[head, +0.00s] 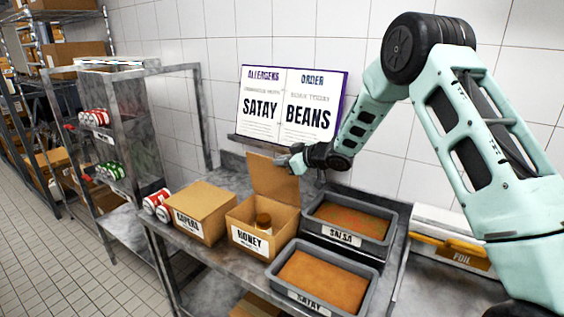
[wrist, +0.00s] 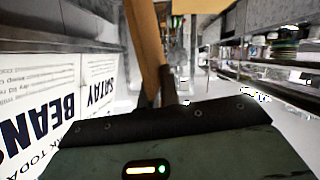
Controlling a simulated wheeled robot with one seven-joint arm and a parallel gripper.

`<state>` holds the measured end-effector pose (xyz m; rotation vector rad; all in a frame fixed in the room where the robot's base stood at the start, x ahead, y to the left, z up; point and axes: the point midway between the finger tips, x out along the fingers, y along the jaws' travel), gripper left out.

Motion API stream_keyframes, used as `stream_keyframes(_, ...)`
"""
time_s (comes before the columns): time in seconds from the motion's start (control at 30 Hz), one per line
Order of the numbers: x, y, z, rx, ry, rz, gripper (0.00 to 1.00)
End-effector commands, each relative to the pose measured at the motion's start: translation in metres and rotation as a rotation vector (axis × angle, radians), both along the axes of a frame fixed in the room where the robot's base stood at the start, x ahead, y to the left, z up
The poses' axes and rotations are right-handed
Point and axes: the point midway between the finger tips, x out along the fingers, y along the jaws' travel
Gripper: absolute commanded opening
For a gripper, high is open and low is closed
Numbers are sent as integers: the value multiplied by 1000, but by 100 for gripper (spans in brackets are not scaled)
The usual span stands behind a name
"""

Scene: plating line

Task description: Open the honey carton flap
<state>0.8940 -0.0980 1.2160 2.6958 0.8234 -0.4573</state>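The honey carton (head: 249,240), an open brown box labelled HONEY, stands on the steel counter. Its flap (head: 270,178) stands raised at the back of the box, leaning slightly back. A jar with a brown lid (head: 263,220) shows inside. My gripper (head: 290,159) is at the flap's upper right edge, with a fingertip in front of the board. In the wrist view the flap (wrist: 146,45) appears nearly edge-on and runs down between the dark fingertips (wrist: 165,92), which look closed on it. The lower fingers are hidden behind the gripper's body.
A closed carton labelled CAPERS (head: 203,212) stands left of the honey carton. Salsa (head: 341,237) and satay (head: 300,297) trays are at the right. An open book (head: 291,104) stands behind on a ledge. A foil box (head: 455,254) is farther right.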

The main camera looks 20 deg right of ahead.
Motion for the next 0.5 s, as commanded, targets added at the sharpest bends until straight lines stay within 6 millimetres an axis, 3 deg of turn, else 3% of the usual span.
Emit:
stream_keyframes(0.37, 1, 1, 2, 2, -4, 2, 0)
stream_keyframes(0.47, 0, 1, 2, 2, -3, 2, 26)
stream_keyframes(0.5, 0, 1, 2, 2, -3, 2, 26)
